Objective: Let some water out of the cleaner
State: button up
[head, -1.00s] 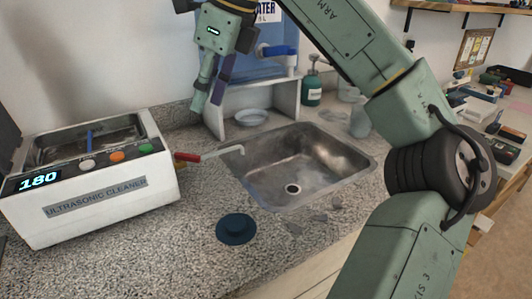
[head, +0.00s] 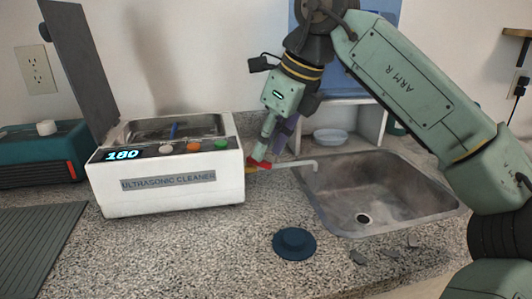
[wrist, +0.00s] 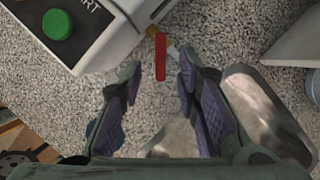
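The white ultrasonic cleaner (head: 170,200) stands left of the sink with its display reading 180. Its dark lid (head: 80,70) is raised and a blue item (head: 174,131) shows in its tank. A red valve handle (head: 259,164) sits on its right side, with a pale drain pipe (head: 292,163) ending over the sink (head: 400,195). No water shows at the pipe's end. My gripper (head: 275,143) is just above the handle, pointing down. In the wrist view my gripper (wrist: 160,72) is open and empty, with the red handle (wrist: 161,57) showing between its fingertips; contact cannot be told.
A dark blue round stopper (head: 294,243) lies on the counter before the sink. A white shelf (head: 372,130) with a pale bowl (head: 330,137) stands behind the sink. A teal device (head: 40,155) and a ribbed mat (head: 35,240) are at the left. The front counter is mostly clear.

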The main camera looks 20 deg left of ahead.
aim_at(259, 164)
jog(key=shift+x, duration=1.15)
jog(key=shift+c, duration=0.5)
grip_shut()
